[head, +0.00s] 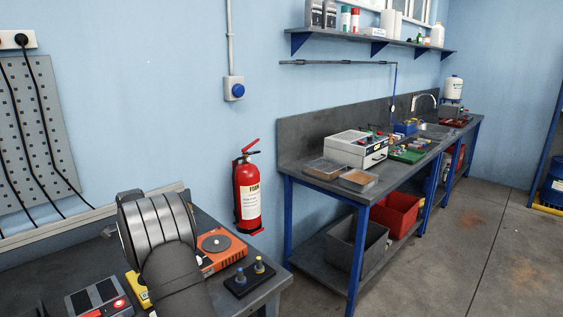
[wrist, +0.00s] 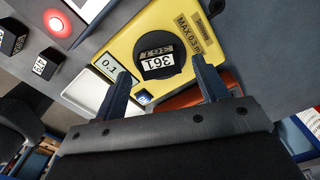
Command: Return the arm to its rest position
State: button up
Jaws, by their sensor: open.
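My gripper (wrist: 162,68) is open in the wrist view, its two dark fingers spread apart with nothing held between them. Beyond the fingertips is a yellow device (wrist: 185,18) with a small display reading 0.1. In the head view my arm reaches over the near bench and hides my gripper. Part of the yellow device also shows there, beside my arm (head: 138,289).
Near my arm are an orange unit with a grey disc (head: 217,246), a black stand with two posts (head: 250,276) and a box with a red light (head: 97,301). A white tray (wrist: 88,92) and small dark labelled blocks (wrist: 45,65) lie close by. A fire extinguisher (head: 249,195) hangs behind.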

jog(key=shift+r, duration=1.15)
jog(key=shift+f, duration=0.15)
